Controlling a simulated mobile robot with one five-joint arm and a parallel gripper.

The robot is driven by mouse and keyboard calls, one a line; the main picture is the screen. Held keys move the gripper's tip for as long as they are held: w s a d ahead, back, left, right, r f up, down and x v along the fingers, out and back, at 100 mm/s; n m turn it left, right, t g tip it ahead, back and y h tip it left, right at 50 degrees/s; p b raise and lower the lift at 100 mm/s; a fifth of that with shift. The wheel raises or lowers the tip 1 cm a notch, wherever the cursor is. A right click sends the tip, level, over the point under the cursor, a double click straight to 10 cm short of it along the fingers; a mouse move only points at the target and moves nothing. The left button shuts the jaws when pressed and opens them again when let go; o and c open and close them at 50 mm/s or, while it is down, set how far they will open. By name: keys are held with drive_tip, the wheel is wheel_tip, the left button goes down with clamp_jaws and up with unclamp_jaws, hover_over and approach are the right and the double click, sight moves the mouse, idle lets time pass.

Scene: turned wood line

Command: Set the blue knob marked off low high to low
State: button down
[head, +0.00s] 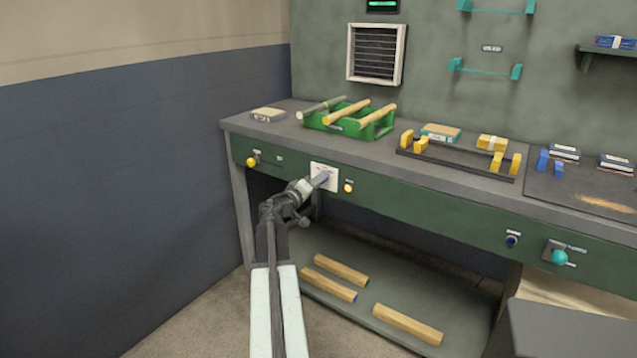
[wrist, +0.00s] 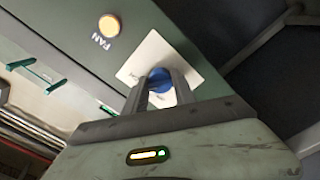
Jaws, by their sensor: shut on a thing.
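The blue knob (wrist: 158,80) sits on a white plate (wrist: 150,50) in the wrist view, between the two fingers of my gripper (wrist: 161,86). The fingers are shut on its sides. In the head view my gripper (head: 322,178) reaches the white plate (head: 331,168) on the green front panel of the bench. There my gripper hides the knob. The off, low and high marks cannot be read in either view, and I cannot tell which setting the knob points to.
A lit round amber lamp labelled FAN (wrist: 109,25) is beside the plate. A yellow knob (head: 251,162) is farther left on the panel. A dark blue knob (head: 512,240) and a teal knob (head: 559,257) are at right. Wood pieces (head: 408,323) lie on the lower shelf (head: 380,265).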

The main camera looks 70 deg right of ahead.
drive_tip(key=n, duration=0.6)
drive_tip(key=shift+n, duration=0.3)
idle(0.5)
drive_tip(key=c, duration=1)
unclamp_jaws()
drive_tip(key=v, duration=0.8)
